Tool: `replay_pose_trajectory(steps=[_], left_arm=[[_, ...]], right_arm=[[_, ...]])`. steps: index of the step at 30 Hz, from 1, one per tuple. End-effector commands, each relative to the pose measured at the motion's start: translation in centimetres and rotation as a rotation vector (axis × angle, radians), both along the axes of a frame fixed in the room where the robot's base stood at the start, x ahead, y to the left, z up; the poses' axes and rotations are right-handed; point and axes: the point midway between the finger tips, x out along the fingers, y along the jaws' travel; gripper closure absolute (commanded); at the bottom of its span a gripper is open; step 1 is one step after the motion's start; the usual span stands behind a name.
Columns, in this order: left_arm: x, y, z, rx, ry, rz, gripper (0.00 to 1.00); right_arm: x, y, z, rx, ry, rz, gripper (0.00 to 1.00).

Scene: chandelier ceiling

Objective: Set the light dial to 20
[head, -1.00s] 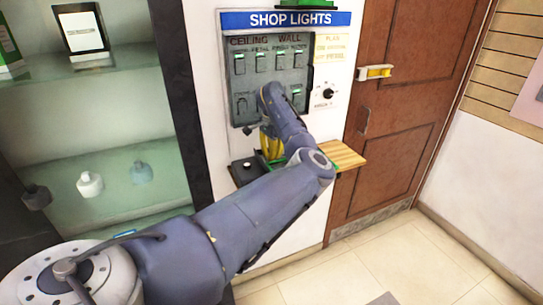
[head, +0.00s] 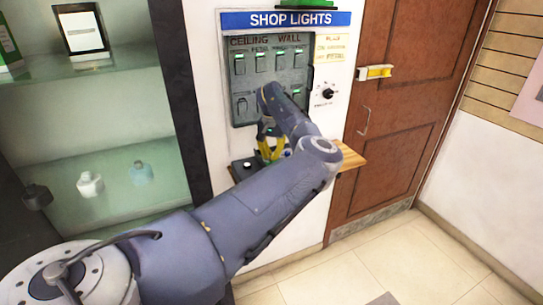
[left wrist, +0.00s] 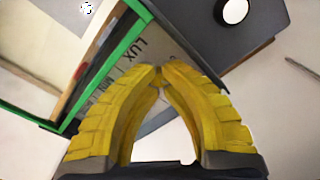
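A small black dial (head: 328,93) with printed marks around it is on the white wall, right of the grey switch panel (head: 274,62) under the SHOP LIGHTS sign. Its setting is too small to read. My left gripper (head: 270,153) points down below the panel, left of and lower than the dial, and is apart from it. In the left wrist view its yellow fingertips (left wrist: 160,74) meet, with nothing seen between them. Beyond them is a green-edged device (left wrist: 112,62) with a label reading LUX and MIN. My right gripper is not in view.
A dark box (head: 241,171) with a white round top sits below the panel; it also shows in the left wrist view (left wrist: 265,35). A wooden ledge (head: 350,157) juts out beside my arm. Glass shelves (head: 110,185) stand left, a brown door (head: 395,130) right.

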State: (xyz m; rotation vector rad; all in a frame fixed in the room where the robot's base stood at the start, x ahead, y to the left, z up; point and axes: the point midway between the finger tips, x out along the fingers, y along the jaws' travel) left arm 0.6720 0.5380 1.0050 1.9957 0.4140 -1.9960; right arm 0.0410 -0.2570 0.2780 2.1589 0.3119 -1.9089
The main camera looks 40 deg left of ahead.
Motion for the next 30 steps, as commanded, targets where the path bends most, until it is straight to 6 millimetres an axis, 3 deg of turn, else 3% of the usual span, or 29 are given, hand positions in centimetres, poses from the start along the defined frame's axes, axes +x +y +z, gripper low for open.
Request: replay_pose_trajectory(steps=[19, 20, 24, 28, 30], left_arm=[[0.00, 0.01, 0.04, 0.001, 0.000, 0.043, 1.00], [0.00, 0.01, 0.04, 0.001, 0.000, 0.043, 0.92], [0.00, 0.01, 0.03, 0.001, 0.000, 0.043, 0.75], [-0.02, 0.04, 0.03, 0.001, 0.000, 0.043, 0.60], [-0.05, 0.07, 0.02, 0.001, 0.000, 0.044, 0.57]], right_arm=[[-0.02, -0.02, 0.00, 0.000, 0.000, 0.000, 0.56], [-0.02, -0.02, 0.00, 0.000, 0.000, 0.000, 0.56], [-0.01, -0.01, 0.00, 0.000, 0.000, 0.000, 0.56], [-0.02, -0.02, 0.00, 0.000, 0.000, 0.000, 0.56], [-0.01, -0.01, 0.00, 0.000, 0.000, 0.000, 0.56]])
